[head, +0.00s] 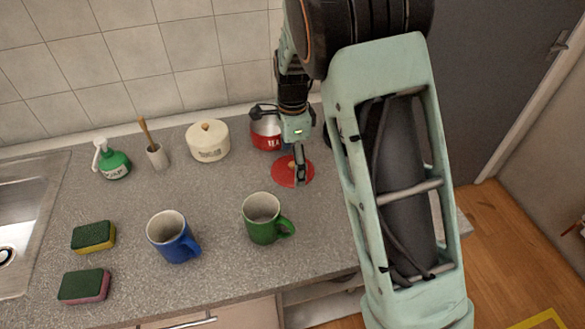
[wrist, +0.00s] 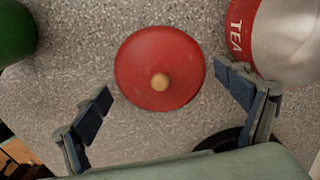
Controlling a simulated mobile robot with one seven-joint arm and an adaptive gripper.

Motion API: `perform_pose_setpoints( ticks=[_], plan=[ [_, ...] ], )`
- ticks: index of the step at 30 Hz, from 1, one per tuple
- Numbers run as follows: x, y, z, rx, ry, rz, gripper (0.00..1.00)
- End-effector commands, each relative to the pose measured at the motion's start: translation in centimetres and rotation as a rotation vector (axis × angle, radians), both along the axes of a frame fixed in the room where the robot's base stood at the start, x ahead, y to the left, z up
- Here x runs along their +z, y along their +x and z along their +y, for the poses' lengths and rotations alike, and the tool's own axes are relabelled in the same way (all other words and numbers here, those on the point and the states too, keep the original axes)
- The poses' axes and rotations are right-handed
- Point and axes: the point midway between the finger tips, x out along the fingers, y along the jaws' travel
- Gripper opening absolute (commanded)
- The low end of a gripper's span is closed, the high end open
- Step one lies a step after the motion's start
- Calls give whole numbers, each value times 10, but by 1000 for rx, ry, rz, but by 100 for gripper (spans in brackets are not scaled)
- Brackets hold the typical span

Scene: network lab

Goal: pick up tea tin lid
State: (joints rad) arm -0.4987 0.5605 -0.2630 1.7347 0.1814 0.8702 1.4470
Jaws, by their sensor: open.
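The tea tin lid is a round red disc with a small tan knob, lying on the speckled counter; it shows in the head view (head: 287,172) and near the middle of the wrist view (wrist: 135,78). My gripper (head: 300,172) is open and empty above the lid. In the wrist view my gripper's fingers (wrist: 168,95) are spread wide to the left and right of the lid's lower part. The red and silver tea tin (head: 266,132) stands just behind the lid; its TEA label shows in the wrist view (wrist: 254,35). My wrist hides part of the tin in the head view.
A green mug (head: 262,222) and a blue mug (head: 172,238) stand in front and left of the lid. Two sponges (head: 93,236) (head: 84,287) lie near the sink (head: 22,215).

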Motion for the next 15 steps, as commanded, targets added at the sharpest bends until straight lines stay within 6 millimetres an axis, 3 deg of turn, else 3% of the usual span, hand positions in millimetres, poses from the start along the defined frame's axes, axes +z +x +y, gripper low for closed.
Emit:
perform_pose_setpoints(
  ticks=[5, 15],
  plan=[
    [0, 0, 0, 0, 0, 0, 90],
    [0, 0, 0, 0, 0, 0, 53]
  ],
)
